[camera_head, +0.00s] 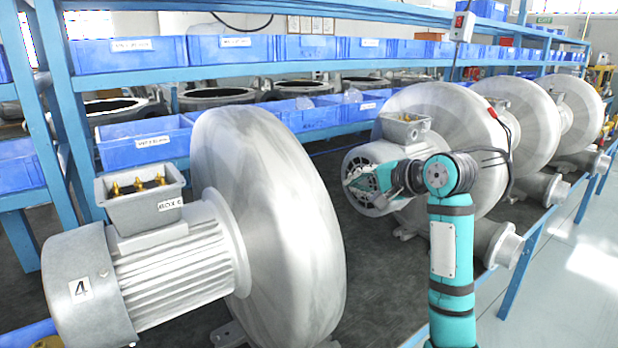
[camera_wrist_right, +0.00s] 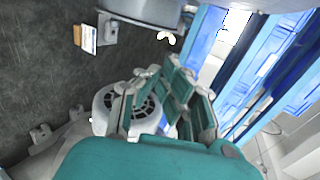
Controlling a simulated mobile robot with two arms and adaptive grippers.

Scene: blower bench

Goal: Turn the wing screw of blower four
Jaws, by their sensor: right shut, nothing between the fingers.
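Blower four (camera_head: 165,280), a grey motor with a large round housing, stands at the left of the head view with a "4" label on its end. Its open terminal box (camera_head: 145,212), labelled "BOX C", holds brass-coloured screws (camera_head: 138,184); I cannot tell whether one is a wing screw. My right gripper (camera_head: 352,180) is beside the second blower's motor (camera_head: 364,157), well right of blower four. It is shut and empty. In the wrist view my right gripper (camera_wrist_right: 172,82) shows its teal fingers over dark bench, with a motor's fan grille behind. My left gripper is not in view.
More blowers (camera_head: 519,125) stand in a row to the right. Blue shelving with blue bins (camera_head: 145,142) runs behind the bench. Dark bench surface (camera_head: 385,275) lies between blower four and my right arm. The floor at the right is clear.

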